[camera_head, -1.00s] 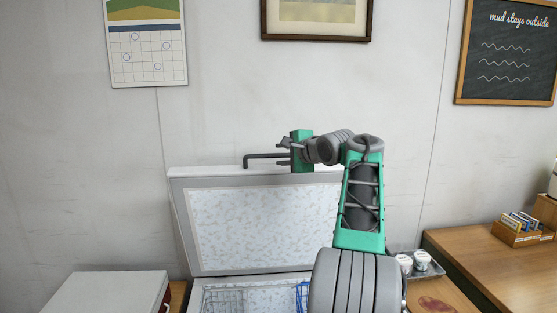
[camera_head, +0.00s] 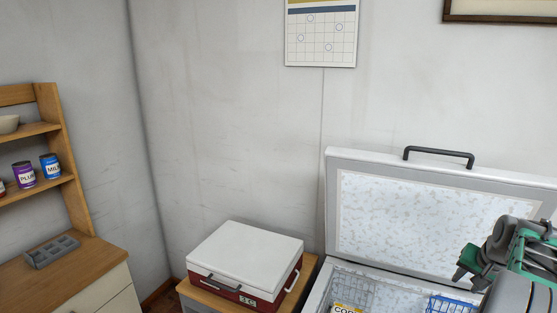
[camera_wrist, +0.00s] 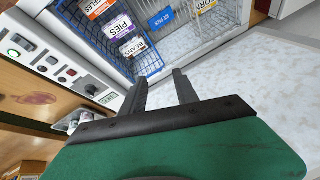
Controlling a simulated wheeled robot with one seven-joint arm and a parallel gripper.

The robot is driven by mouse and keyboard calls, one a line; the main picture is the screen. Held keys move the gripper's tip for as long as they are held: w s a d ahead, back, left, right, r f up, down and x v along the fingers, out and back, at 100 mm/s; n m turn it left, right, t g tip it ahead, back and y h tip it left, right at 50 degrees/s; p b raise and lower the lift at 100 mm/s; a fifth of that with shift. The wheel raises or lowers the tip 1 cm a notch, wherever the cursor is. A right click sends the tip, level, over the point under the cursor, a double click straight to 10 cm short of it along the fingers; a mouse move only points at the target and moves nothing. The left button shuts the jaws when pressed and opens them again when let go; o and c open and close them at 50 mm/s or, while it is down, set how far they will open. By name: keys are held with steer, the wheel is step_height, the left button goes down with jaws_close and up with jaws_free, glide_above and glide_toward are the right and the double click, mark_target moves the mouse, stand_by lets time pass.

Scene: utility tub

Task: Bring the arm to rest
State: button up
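My arm (camera_head: 522,262) is folded at the lower right of the head view, in front of the open chest. My gripper (camera_head: 465,275) is at its left end, pointing down, small and partly cut up by the arm's own parts. In the wrist view my gripper (camera_wrist: 160,85) shows two dark fingers standing apart with nothing held between them. The chest's lid (camera_head: 345,235) stands raised against the wall, its dark handle (camera_head: 438,153) at the top. My gripper is apart from that handle.
Wire baskets (camera_wrist: 120,62) with labelled packs sit inside the chest. A red cooler with a white lid (camera_head: 245,258) stands on a wooden stand to the left. A shelf unit (camera_head: 75,255) is at the far left. The wall space above the cooler is clear.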

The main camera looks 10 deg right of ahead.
steer(key=s+a+f+n+g, duration=0.15)
steer(key=s+a, duration=0.25)
steer(key=a, duration=0.6)
steer(key=s+a+f+n+g+y, duration=0.1)
steer(key=s+a+f+n, duration=0.2)
steer(key=a, duration=0.7)
steer(key=s+a+f+n+g, duration=0.1)
steer(key=s+a+f, duration=0.3)
steer(key=a, duration=0.7)
steer(key=a+r+n+t, duration=0.1)
steer(key=a+r+n, duration=0.1)
steer(key=a, duration=0.4)
steer(key=w+a+r+n+t+y+b, duration=0.1)
steer(key=a+r+n+t, duration=0.1)
steer(key=a+r, duration=0.3)
steer(key=shift+w+a+n, duration=0.3)
steer(key=shift+a+n, duration=0.05)
steer(key=shift+a, duration=0.1)
